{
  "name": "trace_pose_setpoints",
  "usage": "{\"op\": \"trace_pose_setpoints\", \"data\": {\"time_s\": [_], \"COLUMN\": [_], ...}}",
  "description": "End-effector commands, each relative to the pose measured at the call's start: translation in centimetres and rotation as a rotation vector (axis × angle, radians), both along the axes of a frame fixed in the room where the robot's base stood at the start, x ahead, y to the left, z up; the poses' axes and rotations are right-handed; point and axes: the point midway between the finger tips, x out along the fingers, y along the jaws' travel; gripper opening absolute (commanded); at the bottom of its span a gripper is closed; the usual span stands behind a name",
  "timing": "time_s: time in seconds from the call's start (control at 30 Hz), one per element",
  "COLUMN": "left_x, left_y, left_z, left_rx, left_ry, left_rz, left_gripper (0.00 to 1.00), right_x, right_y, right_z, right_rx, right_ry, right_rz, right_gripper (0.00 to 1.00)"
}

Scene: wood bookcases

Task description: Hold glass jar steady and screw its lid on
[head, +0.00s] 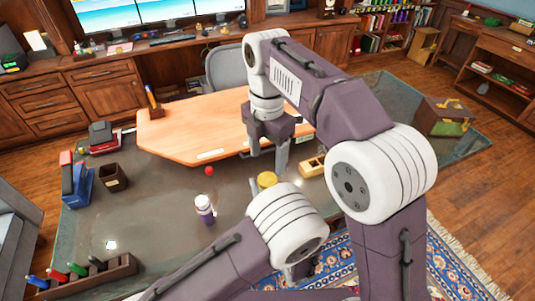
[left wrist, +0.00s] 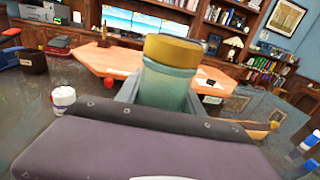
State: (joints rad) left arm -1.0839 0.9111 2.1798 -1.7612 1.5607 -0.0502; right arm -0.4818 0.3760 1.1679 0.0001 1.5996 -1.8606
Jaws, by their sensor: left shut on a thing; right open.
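The glass jar (left wrist: 164,88) is pale green and stands upright in the left wrist view. Its yellow lid (left wrist: 172,50) sits on top of it; how tightly cannot be told. My left gripper (left wrist: 162,95) is shut around the jar, with a finger on either side. In the head view only the lid (head: 267,180) shows clearly, as my white arm joint hides most of the jar and the left gripper. My right gripper (head: 268,150) is open and empty, fingers pointing down, just above the lid in the picture. I see no contact between them.
A purple and white bottle (head: 205,208) and a red ball (head: 209,171) are left of the jar on the glass-topped desk. A wooden box (head: 313,166) is to the right. A pen rack (head: 80,275) lies front left, and an orange wooden board (head: 180,132) lies behind.

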Motion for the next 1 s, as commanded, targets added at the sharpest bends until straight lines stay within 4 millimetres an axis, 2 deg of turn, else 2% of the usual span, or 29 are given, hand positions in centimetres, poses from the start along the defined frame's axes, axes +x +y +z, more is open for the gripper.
{"op": "trace_pose_setpoints", "data": {"time_s": [0.27, 0.37, 0.7, 0.83, 1.0], "left_x": [0.0, 0.0, 0.0, 0.0, 0.0], "left_y": [0.0, 0.0, 0.0, 0.0, 0.0], "left_z": [0.0, 0.0, 0.0, 0.0, 0.0], "left_rx": [0.0, 0.0, 0.0, 0.0, 0.0], "left_ry": [-0.001, -0.001, -0.001, -0.001, -0.001], "left_rz": [0.0, 0.0, 0.0, 0.0, 0.0], "left_gripper": [0.0, 0.0, 0.0, 0.0, 0.0], "right_x": [0.0, -0.1, -0.1, -0.1, -0.1], "right_y": [0.0, 0.0, 0.0, 0.0, 0.0], "right_z": [-0.2, -1.2, -6.7, -7.7, -8.0], "right_rx": [0.0, -0.001, -0.002, -0.002, -0.001], "right_ry": [0.0, 0.003, 0.001, -0.001, -0.001], "right_rz": [-0.002, -0.003, -0.003, -0.004, -0.004], "right_gripper": [0.65, 0.65, 0.65, 0.65, 0.65]}}
